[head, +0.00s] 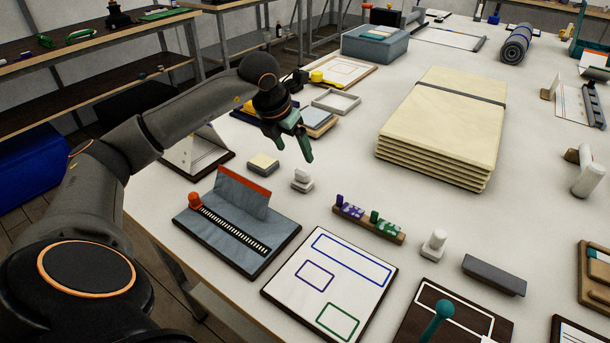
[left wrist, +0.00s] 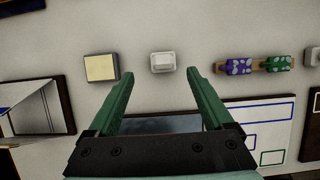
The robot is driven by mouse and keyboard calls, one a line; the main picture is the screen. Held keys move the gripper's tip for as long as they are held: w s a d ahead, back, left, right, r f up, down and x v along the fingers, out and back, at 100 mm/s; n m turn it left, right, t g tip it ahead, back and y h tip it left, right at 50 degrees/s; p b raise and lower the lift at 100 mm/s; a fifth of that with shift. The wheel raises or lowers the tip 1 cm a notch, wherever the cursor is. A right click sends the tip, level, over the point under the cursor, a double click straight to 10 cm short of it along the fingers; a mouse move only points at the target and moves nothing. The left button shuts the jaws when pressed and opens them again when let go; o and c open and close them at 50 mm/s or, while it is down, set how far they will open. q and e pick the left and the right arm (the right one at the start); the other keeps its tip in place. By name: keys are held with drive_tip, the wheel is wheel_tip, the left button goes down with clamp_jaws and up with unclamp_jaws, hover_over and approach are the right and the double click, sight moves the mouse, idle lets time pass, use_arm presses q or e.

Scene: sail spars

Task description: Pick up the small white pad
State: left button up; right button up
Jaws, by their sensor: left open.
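The small white pad (head: 302,183) sits on the white table, a pale block with a smaller raised part on top. In the left wrist view the white pad (left wrist: 163,62) shows from above as a rounded rectangle, just beyond and between the fingertips. My left gripper (head: 294,147) is open with green fingers and hangs above the table, behind the pad in the head view. In the left wrist view the gripper (left wrist: 160,72) has nothing between its fingers. My right gripper is not in view.
A cream pad on a dark base (head: 263,162) lies left of the white pad. A grey board with an orange-edged flap (head: 238,222) stands in front. A wooden rack with purple and green pieces (head: 369,222) is to the right. A stack of folded cream cloth (head: 445,120) lies further back.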

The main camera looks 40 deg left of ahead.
sight(302, 170)
use_arm(q)
drive_tip(key=x, duration=0.3)
drive_tip(key=shift+w+f, duration=0.1)
drive_tip(key=shift+f, duration=0.1)
drive_tip(key=shift+s+d+x, duration=0.1)
drive_tip(key=shift+d+x, duration=0.05)
drive_tip(key=shift+x, duration=1.2)
drive_tip(key=shift+s+d+x, duration=0.1)
drive_tip(key=shift+d+x, duration=0.05)
drive_tip(key=shift+x, duration=1.2)
drive_tip(key=shift+f, duration=0.1)
drive_tip(key=shift+c, duration=0.3)
drive_tip(key=c, duration=1.2)
